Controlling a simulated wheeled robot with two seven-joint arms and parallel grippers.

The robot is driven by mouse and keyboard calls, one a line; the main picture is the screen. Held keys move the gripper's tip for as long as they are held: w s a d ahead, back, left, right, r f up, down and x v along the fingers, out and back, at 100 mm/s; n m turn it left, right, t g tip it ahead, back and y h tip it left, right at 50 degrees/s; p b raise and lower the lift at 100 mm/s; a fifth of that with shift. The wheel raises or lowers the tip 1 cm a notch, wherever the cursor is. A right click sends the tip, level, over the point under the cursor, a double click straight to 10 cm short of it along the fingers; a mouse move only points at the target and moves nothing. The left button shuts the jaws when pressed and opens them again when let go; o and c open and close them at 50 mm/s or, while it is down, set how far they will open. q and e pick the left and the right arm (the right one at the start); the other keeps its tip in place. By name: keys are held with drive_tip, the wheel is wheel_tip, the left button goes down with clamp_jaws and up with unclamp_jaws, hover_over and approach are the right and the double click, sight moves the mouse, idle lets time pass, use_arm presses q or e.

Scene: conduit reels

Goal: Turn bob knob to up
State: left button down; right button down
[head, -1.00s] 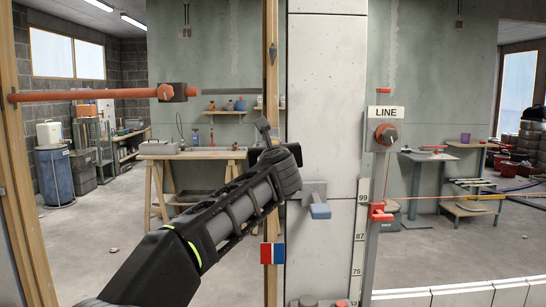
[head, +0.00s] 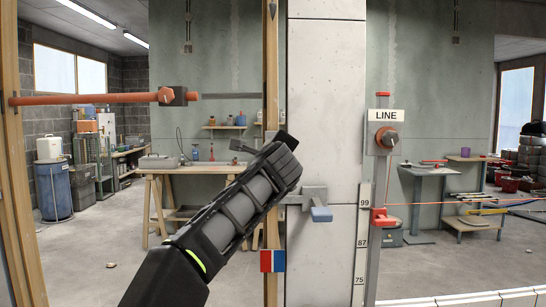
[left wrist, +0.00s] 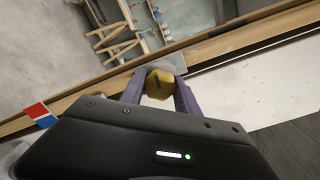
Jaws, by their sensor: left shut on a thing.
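The knob between my left fingers is yellow with a short dark mark on its face (left wrist: 158,88). It sits in front of a grey mount by the wooden post in the left wrist view. My left gripper (left wrist: 160,80) is shut on it, one purple-grey finger on each side. In the head view my left gripper (head: 287,150) reaches up to the post (head: 271,75), and its black housing hides the knob and fingertips. I cannot tell which way the knob's mark points. My right gripper is not in view.
A grey bracket with a blue end (head: 320,214) sticks out just below my gripper. A red, white and blue tag (head: 272,261) hangs lower. To the right are a LINE dial (head: 387,138) and a red clamp (head: 381,217). An orange rod (head: 90,98) crosses upper left.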

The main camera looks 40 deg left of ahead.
use_arm(q)
drive_tip(key=shift+f+n, duration=0.1)
drive_tip(key=shift+n, duration=0.3)
drive_tip(key=c, duration=0.9)
unclamp_jaws()
drive_tip(key=b+v, duration=0.2)
drive_tip(key=v, duration=0.5)
drive_tip(key=shift+s+d, duration=0.25)
drive_tip(key=shift+s, duration=0.1)
